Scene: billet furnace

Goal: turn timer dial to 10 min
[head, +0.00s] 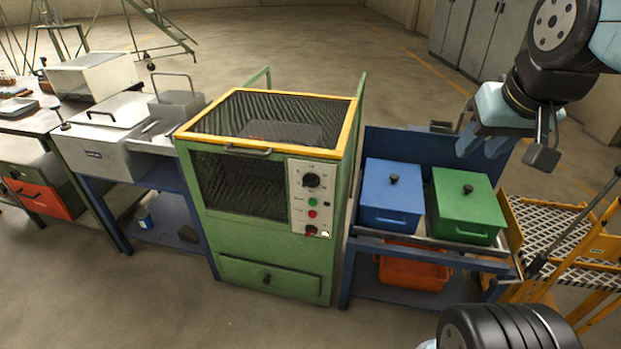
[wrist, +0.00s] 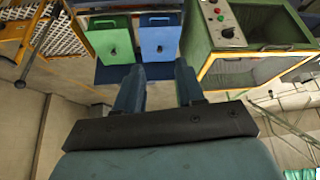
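The green furnace (head: 270,230) stands mid-picture in the head view, with a white control panel (head: 312,198) at its front right. A large black dial (head: 311,180) is at the panel's top. The dial markings are too small to read. In the wrist view, upside down, the large dial (wrist: 228,32) shows at upper right. My gripper (head: 482,150) is up over the right bench, right of the panel and clear of it. Its two fingers (wrist: 158,82) are apart with nothing between them.
A blue box (head: 391,195) and a green box (head: 464,205) stand on the blue bench right of the furnace. An orange bin (head: 413,273) is below. A yellow stand (head: 570,250) is at far right. Floor in front of the furnace is clear.

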